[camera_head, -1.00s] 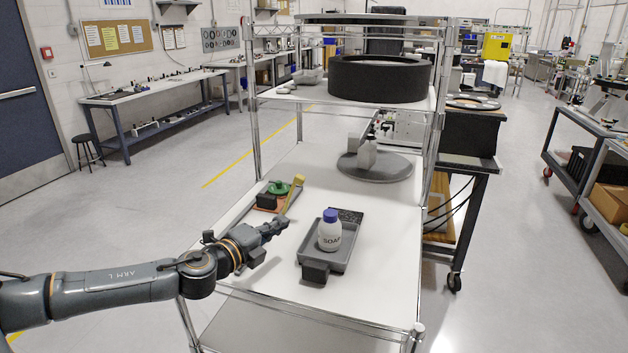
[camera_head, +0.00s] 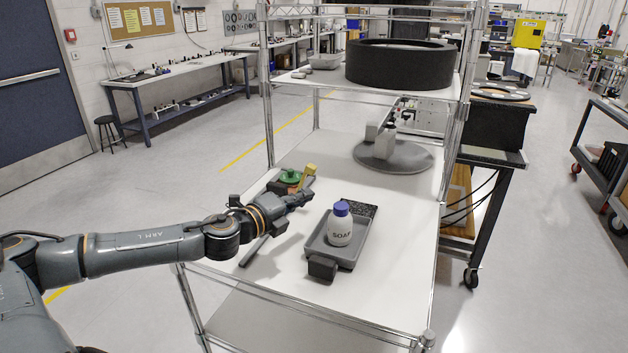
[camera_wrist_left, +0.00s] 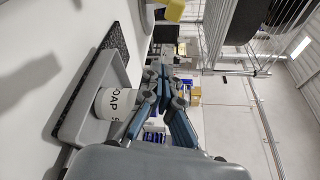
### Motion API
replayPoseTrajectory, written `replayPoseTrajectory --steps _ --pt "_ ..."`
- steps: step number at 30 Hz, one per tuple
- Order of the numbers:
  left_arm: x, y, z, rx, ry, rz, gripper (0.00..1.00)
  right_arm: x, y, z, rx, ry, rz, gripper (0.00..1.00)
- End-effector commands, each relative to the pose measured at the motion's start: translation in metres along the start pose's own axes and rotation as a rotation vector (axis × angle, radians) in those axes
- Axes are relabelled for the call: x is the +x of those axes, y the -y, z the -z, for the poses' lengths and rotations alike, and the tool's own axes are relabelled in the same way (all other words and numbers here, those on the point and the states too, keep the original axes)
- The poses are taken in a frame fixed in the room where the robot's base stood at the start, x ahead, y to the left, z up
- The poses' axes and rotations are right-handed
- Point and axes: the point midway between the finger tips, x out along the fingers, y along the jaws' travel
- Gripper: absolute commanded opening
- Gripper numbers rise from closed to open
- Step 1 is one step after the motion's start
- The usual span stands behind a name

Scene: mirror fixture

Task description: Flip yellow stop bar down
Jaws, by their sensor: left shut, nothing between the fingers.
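The yellow stop bar (camera_head: 309,170) stands up on the shelf beside the green knob (camera_head: 290,176), its lower part hidden behind my left gripper. My left gripper (camera_head: 309,195) is shut and empty, just on the near side of the bar. I cannot tell whether it touches the bar. The fingers also show in the left wrist view (camera_wrist_left: 160,78). My right gripper is in neither view.
A grey tray (camera_head: 325,258) with a white, blue-capped soap bottle (camera_head: 341,226) stands right of the gripper. A round grey plate (camera_head: 410,160) lies farther back. The upper shelf holds a black ring (camera_head: 400,66). Chrome posts bound the shelf corners.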

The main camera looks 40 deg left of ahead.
Motion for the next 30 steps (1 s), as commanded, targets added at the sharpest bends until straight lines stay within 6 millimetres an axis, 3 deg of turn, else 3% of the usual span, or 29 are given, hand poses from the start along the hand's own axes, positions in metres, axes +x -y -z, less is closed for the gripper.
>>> replayPoseTrajectory --steps 7,14,23,30 --pt "0.015 0.003 0.003 -0.002 -0.005 0.009 0.0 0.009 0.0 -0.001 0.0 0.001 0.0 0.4" --pt "0.042 0.01 0.001 -0.006 -0.006 0.008 0.0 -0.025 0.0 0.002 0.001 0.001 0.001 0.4" --pt "0.089 0.007 0.002 -0.003 -0.005 0.007 0.0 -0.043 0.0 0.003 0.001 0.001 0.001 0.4" --pt "0.08 0.001 -0.027 0.004 -0.006 0.003 0.0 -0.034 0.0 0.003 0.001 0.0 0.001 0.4"
